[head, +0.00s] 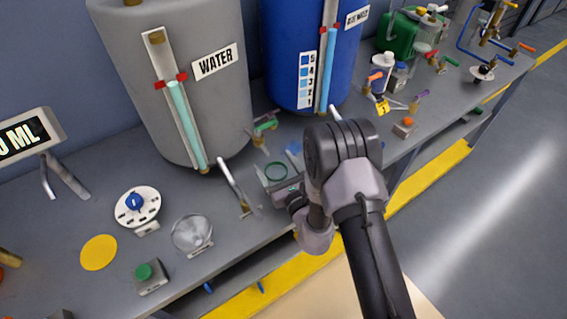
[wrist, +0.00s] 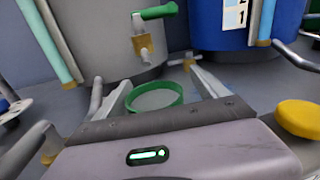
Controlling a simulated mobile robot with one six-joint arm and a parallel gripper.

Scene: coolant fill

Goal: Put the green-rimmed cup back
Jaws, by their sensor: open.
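The green-rimmed cup (head: 276,171) is near the front of the grey water tank, close to the green-handled tap (head: 265,127). In the wrist view the cup (wrist: 155,96) shows its green rim and a greyish inside, with its lower part hidden by my gripper body. My gripper (wrist: 160,88) is open, with one finger to the left of the cup and one to the right. In the head view my gripper (head: 279,176) is at the cup, partly hidden by my wrist. I cannot tell whether the fingers touch the cup.
The grey water tank (head: 180,70) and a blue tank (head: 290,60) stand at the back. A yellow disc (head: 99,252), a round clear-looking plate (head: 192,233) and a dial (head: 137,205) are on the bench (head: 75,215) at left. A display (head: 30,137) stands far left.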

